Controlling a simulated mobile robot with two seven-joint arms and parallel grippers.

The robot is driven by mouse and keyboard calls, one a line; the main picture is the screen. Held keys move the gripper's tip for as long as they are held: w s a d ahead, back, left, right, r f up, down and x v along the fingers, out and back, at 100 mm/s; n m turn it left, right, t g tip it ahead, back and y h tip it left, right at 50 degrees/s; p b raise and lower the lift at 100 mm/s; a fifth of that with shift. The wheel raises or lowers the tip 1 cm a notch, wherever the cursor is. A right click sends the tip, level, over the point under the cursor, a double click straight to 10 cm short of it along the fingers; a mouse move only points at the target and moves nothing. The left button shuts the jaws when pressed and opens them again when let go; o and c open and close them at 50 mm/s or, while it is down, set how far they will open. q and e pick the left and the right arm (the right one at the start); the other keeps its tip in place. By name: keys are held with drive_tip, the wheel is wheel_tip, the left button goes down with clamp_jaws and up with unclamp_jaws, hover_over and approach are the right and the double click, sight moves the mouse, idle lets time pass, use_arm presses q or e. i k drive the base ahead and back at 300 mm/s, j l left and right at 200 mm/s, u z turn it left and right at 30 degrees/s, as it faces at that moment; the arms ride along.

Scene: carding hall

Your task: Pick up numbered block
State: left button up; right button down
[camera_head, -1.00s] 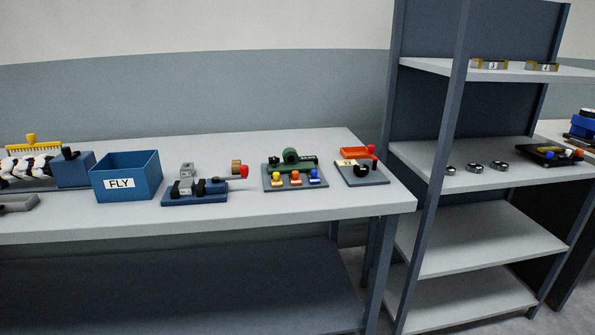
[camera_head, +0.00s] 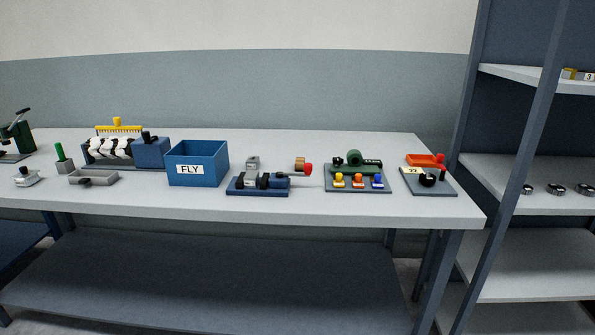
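A block with a white label reading 3 (camera_head: 588,77) sits on the upper board of the shelf rack at the right edge. It is cut off by the frame. Its gold end piece (camera_head: 569,73) shows at its left. A small numbered tag (camera_head: 412,171), seemingly 22, stands on a grey plate (camera_head: 436,189) at the right end of the bench. Neither of my grippers is in view.
The long grey bench (camera_head: 300,208) holds a blue FLY box (camera_head: 198,168), a blue clamp fixture (camera_head: 258,188), a green device (camera_head: 356,161) and a roller unit (camera_head: 110,149). Metal rings (camera_head: 556,189) lie on the middle shelf. A rack post (camera_head: 515,160) stands between bench and shelves.

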sight(251, 177)
drive_tip(key=i+j, duration=0.15)
drive_tip(key=j, duration=0.15)
drive_tip(key=i+j, duration=0.3)
drive_tip(key=j, duration=0.25)
drive_tip(key=i+j+z, duration=0.1)
drive_tip(key=j, duration=0.2)
drive_tip(key=i+j, duration=0.15)
drive_tip(key=i+j+z, duration=0.15)
drive_tip(key=j, duration=0.25)
